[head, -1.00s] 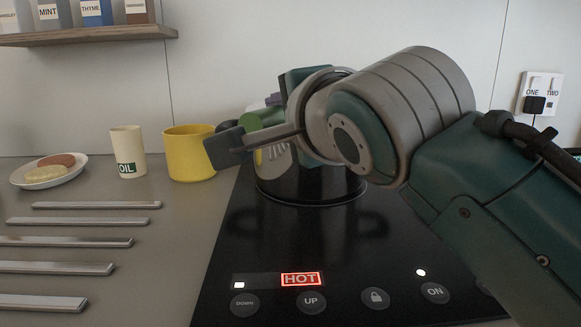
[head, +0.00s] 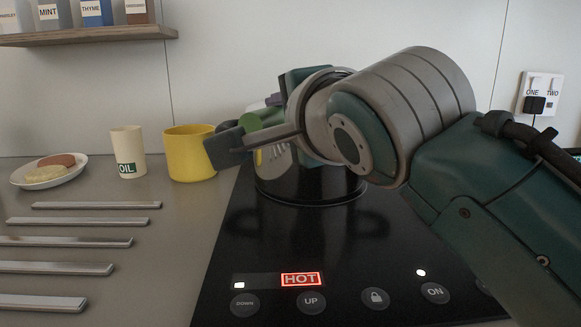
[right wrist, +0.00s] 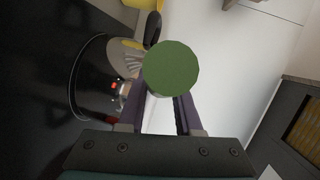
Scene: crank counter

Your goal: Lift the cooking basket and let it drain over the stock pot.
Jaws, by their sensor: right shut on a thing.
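A shiny stock pot (head: 312,188) stands on the black hob, largely hidden behind my right gripper in the head view. Its curved wall (right wrist: 98,85) also shows in the right wrist view, with reflections on it. My right gripper (right wrist: 168,95) is shut on a green round grip (right wrist: 170,68), which looks like the cooking basket's handle. The grip also shows in the head view (head: 262,119), beside the pot's upper left edge. The basket's body is hidden, so I cannot tell whether it is inside the pot or raised. My left gripper is not in view.
A yellow mug (head: 188,153), an oil cup (head: 128,152) and a plate of food (head: 24,178) stand left of the hob (head: 300,245). Several metal strips (head: 85,221) lie on the counter. A lit HOT sign (head: 301,280) shows on the hob. A socket (head: 538,94) is on the wall.

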